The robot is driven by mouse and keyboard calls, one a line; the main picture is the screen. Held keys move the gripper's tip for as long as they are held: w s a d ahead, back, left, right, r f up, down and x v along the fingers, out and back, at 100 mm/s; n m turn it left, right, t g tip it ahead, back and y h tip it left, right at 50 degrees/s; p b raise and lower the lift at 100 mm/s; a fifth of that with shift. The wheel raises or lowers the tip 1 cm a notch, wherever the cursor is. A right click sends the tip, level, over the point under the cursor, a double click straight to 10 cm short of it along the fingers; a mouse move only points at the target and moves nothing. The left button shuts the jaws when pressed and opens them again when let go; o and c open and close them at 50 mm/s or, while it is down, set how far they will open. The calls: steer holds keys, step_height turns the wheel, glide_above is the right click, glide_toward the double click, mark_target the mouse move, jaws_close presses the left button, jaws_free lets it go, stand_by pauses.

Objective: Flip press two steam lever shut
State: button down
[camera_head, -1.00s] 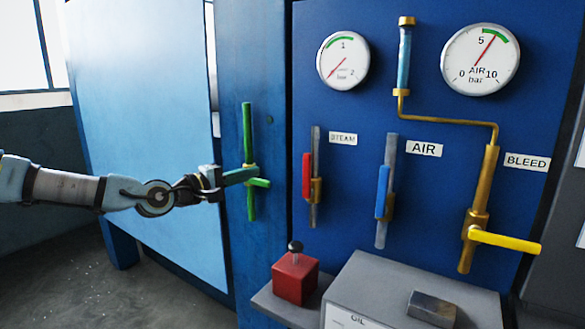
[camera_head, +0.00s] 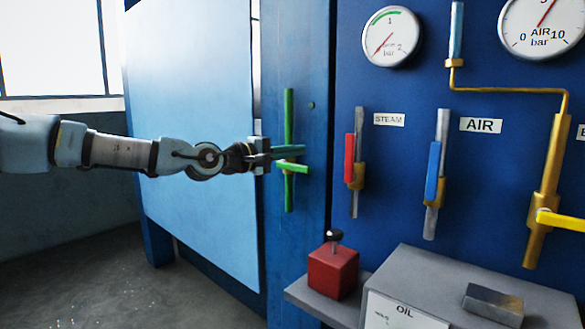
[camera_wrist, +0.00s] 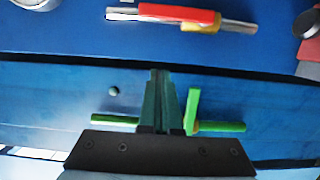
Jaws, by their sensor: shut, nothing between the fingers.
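The steam lever is a red handle (camera_head: 349,160) on a short grey pipe with a brass body, left of the STEAM label. It lies upright along its pipe. In the wrist view the red handle (camera_wrist: 180,14) shows at the top, lying along the pipe. My gripper (camera_head: 303,150) is shut and empty, left of the steam lever and apart from it. In the head view it overlaps the green valve on the blue post. In the wrist view my closed fingertips (camera_wrist: 160,74) point toward the panel, beside the green handle. No press number is readable.
The green valve handle (camera_head: 293,168) sticks out close to my fingers; I cannot tell if they touch. The blue AIR lever (camera_head: 433,172) and yellow bleed lever (camera_head: 562,220) are right. A red box with a knob (camera_head: 333,270) stands below on a grey shelf.

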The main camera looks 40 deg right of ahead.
mark_target(349, 159)
steer(key=shift+s+d+f+b, duration=0.15)
steer(key=shift+f+b, duration=0.15)
steer(key=shift+b, duration=0.8)
steer(key=s+d+p, duration=0.3)
steer(key=s+d, duration=0.1)
steer(key=d, duration=0.4)
steer(key=shift+d+r, duration=0.35)
